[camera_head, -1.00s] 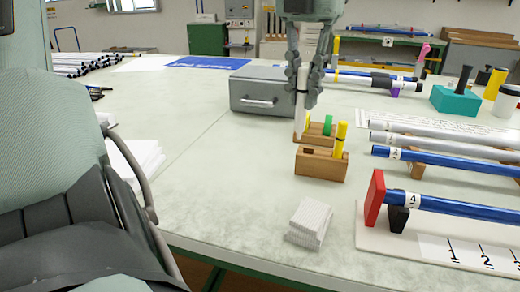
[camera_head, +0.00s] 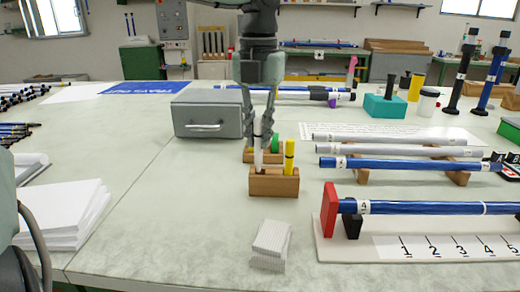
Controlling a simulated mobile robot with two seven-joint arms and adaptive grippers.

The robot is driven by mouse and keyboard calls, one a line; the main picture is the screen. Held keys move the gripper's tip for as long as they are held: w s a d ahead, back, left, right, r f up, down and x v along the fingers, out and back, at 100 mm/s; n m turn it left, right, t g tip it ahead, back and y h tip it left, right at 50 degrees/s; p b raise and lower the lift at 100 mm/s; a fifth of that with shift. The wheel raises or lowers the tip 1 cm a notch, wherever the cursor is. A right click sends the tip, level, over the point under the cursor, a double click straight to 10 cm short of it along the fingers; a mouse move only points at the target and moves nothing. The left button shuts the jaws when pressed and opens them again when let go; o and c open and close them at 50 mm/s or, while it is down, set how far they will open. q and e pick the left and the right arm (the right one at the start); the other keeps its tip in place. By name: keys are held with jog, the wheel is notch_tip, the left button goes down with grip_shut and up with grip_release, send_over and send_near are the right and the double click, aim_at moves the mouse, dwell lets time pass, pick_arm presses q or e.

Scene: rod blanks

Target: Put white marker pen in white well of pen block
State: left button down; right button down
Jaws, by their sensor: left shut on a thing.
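A wooden pen block (camera_head: 273,184) stands on the table near the middle of the view. A yellow marker (camera_head: 290,155) stands upright in its right part. My left gripper (camera_head: 261,132) is above the block's left part, pointing down and shut on the white marker pen (camera_head: 258,158). The pen is upright, with a dark upper end between the fingers. Its lower end meets the top of the block at the left; I cannot tell how deep it sits in a well. My right gripper is not in view.
A grey metal box (camera_head: 207,115) is at back left. Blue and grey rods (camera_head: 395,163) lie on supports at right. A white ribbed block (camera_head: 270,243) lies in front. The table's left middle is clear.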

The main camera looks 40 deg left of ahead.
aim_at(260, 152)
pick_arm(q)
jog(key=shift+w+f, duration=0.2)
jog(key=shift+w, duration=0.05)
notch_tip(260, 152, down, 4)
jog(key=shift+r, duration=0.1)
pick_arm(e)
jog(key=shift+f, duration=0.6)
